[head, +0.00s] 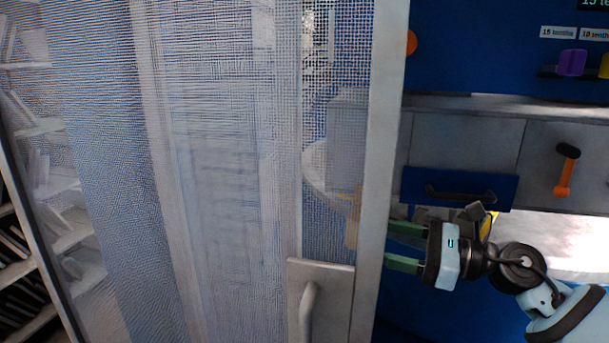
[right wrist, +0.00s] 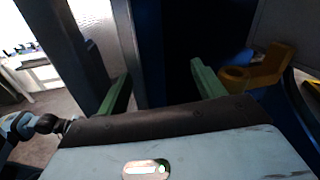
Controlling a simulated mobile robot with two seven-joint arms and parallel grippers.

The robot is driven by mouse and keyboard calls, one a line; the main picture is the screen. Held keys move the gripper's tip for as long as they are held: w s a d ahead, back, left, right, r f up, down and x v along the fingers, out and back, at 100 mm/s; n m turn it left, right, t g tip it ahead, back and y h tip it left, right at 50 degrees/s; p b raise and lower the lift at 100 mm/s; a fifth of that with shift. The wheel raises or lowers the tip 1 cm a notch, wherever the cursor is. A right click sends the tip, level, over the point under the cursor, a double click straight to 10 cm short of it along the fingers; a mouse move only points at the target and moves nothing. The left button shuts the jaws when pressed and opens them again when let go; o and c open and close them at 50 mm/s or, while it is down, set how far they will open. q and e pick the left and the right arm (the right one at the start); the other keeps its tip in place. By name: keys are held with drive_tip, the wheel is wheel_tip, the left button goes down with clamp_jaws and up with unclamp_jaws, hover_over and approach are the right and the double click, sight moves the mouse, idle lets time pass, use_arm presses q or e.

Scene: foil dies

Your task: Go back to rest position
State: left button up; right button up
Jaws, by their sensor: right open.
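My right gripper (head: 404,247) is in the head view at the lower right, its arm coming in from the right. Its two green fingers point left and are spread apart, with their tips by the edge of the mesh door (head: 381,140). In the right wrist view the same gripper (right wrist: 161,84) shows both fingers apart. A pale upright bar (right wrist: 128,45) stands just beyond them, nearer the left finger; I cannot tell whether they touch. No object shows held in the fingers. My left gripper is not in view.
The mesh door fills the left and middle, with a handle (head: 307,310) low on it. Grey drawers stand at right, one with an orange handle (head: 566,170). A purple piece (head: 572,62) sits on a shelf. A yellow-orange part (right wrist: 262,70) is right of the fingers.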

drive_tip(key=s+d+f+m+t+h, duration=0.1)
drive_tip(key=s+f+m+t+h, duration=0.2)
drive_tip(key=f+m, duration=0.7)
drive_tip(key=s+d+f+m+t+h, duration=0.1)
drive_tip(key=s+f+m+t+h, duration=0.2)
drive_tip(key=f+m, duration=0.65)
drive_tip(key=s+d+f+m+t+h, duration=0.1)
drive_tip(key=s+f+m+t+h, duration=0.2)
drive_tip(key=f+m, duration=0.7)
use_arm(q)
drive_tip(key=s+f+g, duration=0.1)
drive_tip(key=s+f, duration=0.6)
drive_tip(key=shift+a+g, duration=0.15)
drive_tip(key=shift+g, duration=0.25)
use_arm(e)
drive_tip(key=s+d+f+m+g+h, duration=0.1)
drive_tip(key=s+f+m+g+h, duration=0.2)
drive_tip(key=s+f+m, duration=0.5)
drive_tip(key=s+d+f+m+g+h, duration=0.2)
drive_tip(key=s+f+m, duration=0.7)
drive_tip(key=s, duration=0.5)
drive_tip(key=shift+f+m+g+h, duration=0.35)
drive_tip(key=shift+m+g, duration=0.55)
drive_tip(key=shift+m, duration=0.35)
